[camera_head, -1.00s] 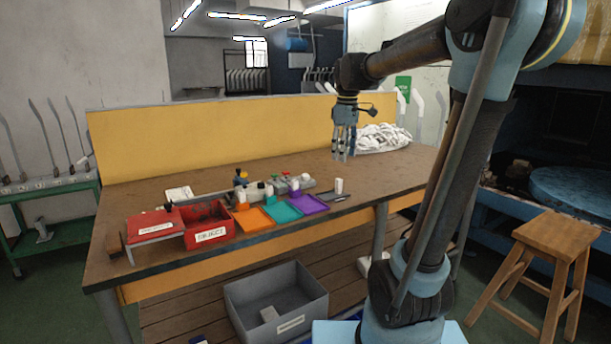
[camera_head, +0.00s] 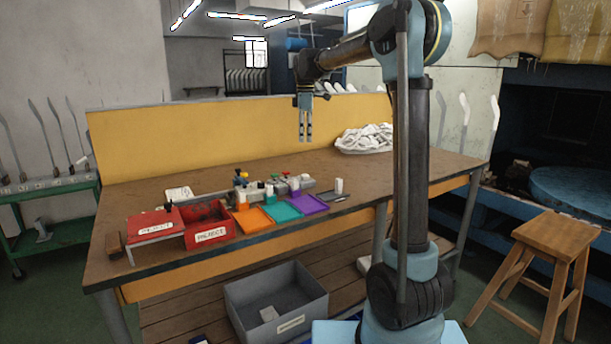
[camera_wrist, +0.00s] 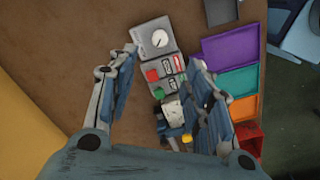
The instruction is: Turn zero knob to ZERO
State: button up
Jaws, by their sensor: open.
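A grey control box shows in the wrist view, with a round white knob (camera_wrist: 160,39) at its upper end. A dark mark crosses the knob, but I cannot read a scale. My gripper (camera_head: 305,138) hangs fingers-down, well above the bench. In the wrist view my gripper (camera_wrist: 164,57) is open and empty, its fingers apart on either side of the box in the picture, not touching the knob.
Purple (camera_head: 308,203), teal (camera_head: 282,212) and orange (camera_head: 253,221) trays line the bench front. A red reject bin (camera_head: 212,234) stands left of them. A white sock pile (camera_head: 365,138) lies at the back right. A yellow panel (camera_head: 200,138) borders the back. Bench right is mostly clear.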

aim_at(305, 177)
notch_tip(305, 177, down, 16)
jog(key=shift+r, duration=0.15)
dwell(0.3)
jog(key=c, duration=1.1)
